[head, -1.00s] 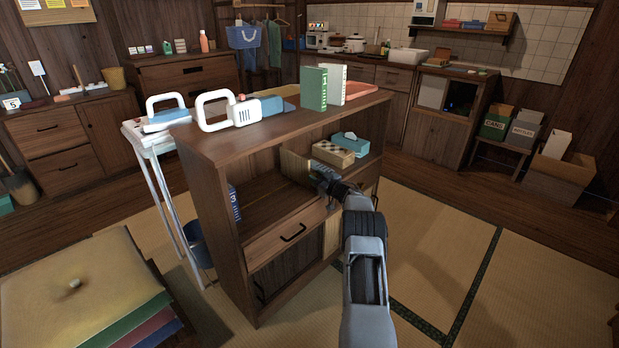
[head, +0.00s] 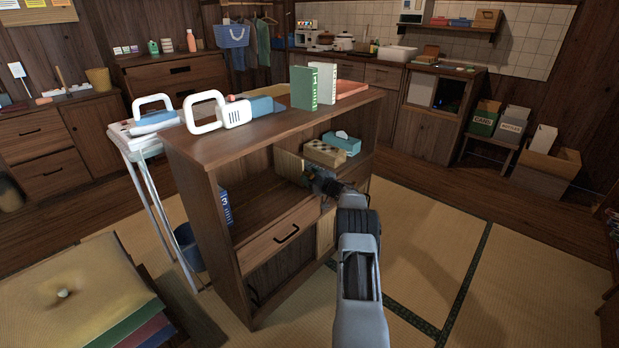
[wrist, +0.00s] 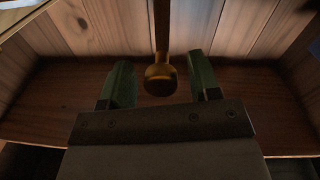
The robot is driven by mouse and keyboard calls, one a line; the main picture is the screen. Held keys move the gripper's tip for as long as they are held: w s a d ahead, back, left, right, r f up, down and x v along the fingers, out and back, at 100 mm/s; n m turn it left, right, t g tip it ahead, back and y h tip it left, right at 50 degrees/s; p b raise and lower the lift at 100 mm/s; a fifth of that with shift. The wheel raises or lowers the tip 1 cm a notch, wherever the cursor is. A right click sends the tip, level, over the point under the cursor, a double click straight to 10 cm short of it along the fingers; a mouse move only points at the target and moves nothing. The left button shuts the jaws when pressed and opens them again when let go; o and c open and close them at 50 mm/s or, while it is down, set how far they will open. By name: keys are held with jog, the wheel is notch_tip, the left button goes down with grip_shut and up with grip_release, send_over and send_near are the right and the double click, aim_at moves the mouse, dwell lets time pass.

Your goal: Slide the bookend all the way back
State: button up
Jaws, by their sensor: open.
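The bookend looks like a thin upright light-wood panel (head: 289,165) inside the open shelf of the dark wooden cabinet. In the wrist view a round brass knob (wrist: 161,80) sits at the front of a narrow upright edge, probably the bookend seen edge-on. My gripper (head: 312,182) reaches into the shelf opening from the right, close to the panel. In the wrist view my gripper (wrist: 159,66) is open, with a green finger on each side of the knob and visible gaps on both sides. The arm hides the lower part of the panel in the head view.
A blue book (head: 225,206) stands at the shelf's left end. A checkered box (head: 323,153) and a teal tissue box (head: 342,143) sit right of the panel. The cabinet top (head: 240,148) overhangs the shelf. The shelf board (head: 255,208) left of the panel is bare.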

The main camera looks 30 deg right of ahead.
jog(key=p+v, duration=0.3)
jog(key=v, duration=1)
jog(key=shift+s+p, duration=0.3)
jog(key=shift+s, duration=0.1)
jog(key=shift+r, duration=0.1)
